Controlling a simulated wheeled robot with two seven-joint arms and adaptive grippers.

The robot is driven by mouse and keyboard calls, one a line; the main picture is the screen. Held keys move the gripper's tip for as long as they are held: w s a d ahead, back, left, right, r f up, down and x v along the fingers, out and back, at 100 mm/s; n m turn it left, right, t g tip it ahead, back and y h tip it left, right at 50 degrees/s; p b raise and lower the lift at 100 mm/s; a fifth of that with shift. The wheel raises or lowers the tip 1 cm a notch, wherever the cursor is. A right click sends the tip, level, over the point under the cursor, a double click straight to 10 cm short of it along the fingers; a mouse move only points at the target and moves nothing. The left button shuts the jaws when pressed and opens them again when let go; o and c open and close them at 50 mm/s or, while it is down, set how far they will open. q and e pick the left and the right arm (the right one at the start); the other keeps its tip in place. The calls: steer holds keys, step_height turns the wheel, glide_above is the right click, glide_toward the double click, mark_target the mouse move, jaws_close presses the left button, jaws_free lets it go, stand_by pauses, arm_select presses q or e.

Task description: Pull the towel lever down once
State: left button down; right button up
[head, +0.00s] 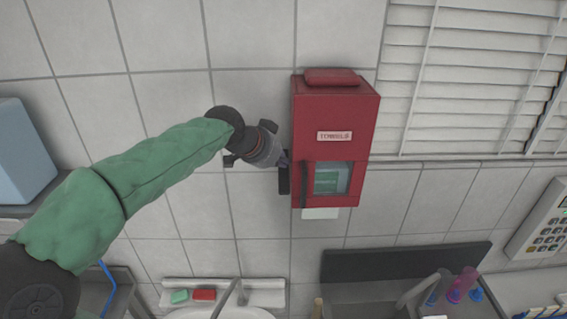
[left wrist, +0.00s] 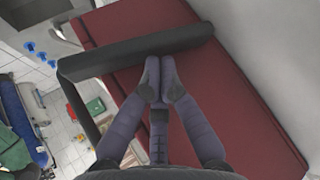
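The red towel dispenser (head: 336,115) with a "TOWELS" label hangs on the tiled wall in the head view. Its dark lever (head: 304,186) shows as an upright bar at the lower left of the front. In the left wrist view the black lever (left wrist: 115,57) crosses the red dispenser body (left wrist: 235,100). My left gripper (head: 284,160) is at the dispenser's left side. In the left wrist view its fingertips (left wrist: 160,78) are together, at the lever's near edge; contact is unclear. The lever is not between the fingers. My right gripper is not in view.
White paper (head: 320,213) shows under the dispenser. Below are a sink (head: 220,313) with a red soap (head: 204,295) and a green one (head: 179,296), and a dark basin (head: 390,265) to the right. Blinds (head: 480,80) cover the upper right. The wall left of the dispenser is bare.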

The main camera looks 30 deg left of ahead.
mark_target(281, 170)
arm_select(q)
steer(key=shift+r+p, duration=0.6)
steer(key=shift+r, duration=0.55)
steer(key=shift+r, duration=0.1)
step_height(281, 170, up, 5)
steer(key=p, duration=0.3)
steer(key=shift+f, duration=0.2)
stand_by(0.4)
